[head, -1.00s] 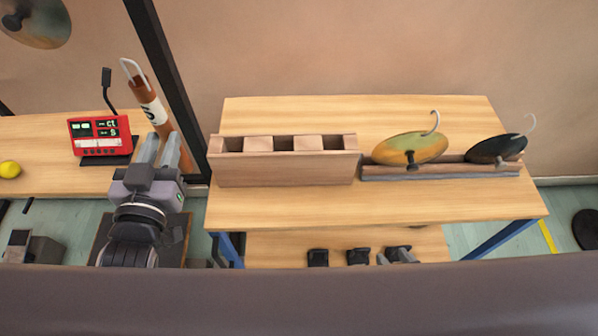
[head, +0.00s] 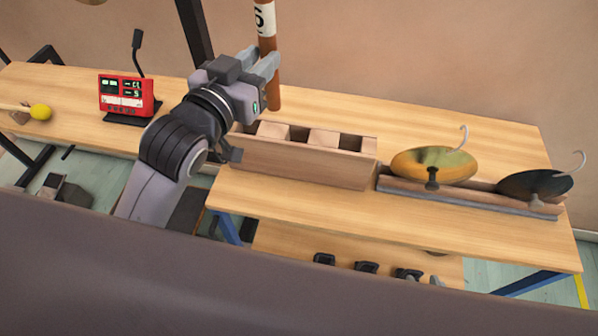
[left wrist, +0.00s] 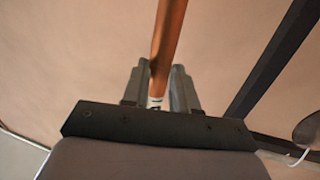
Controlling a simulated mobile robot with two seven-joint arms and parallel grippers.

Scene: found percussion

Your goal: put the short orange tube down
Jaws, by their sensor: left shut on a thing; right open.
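My left gripper (head: 268,64) is shut on the orange tube (head: 273,96), which has a white band with dark marks on its upper part. The tube stands nearly upright in the jaws; its top is cut off by the upper edge of the head view. Its lower end shows just above and behind the left end of the wooden rack (head: 300,166); I cannot tell its exact height. In the left wrist view, the tube (left wrist: 168,38) runs up from between the fingers. The rack has open square compartments, partly hidden at the left by my gripper. My right gripper is not in view.
A yellow-green metal dish (head: 432,163) and a dark dish (head: 535,185), each with a hook, sit on a low rail right of the rack. A red device (head: 125,95) stands on the left table. A black post (head: 195,30) rises behind my left arm. The front tabletop (head: 300,205) is clear.

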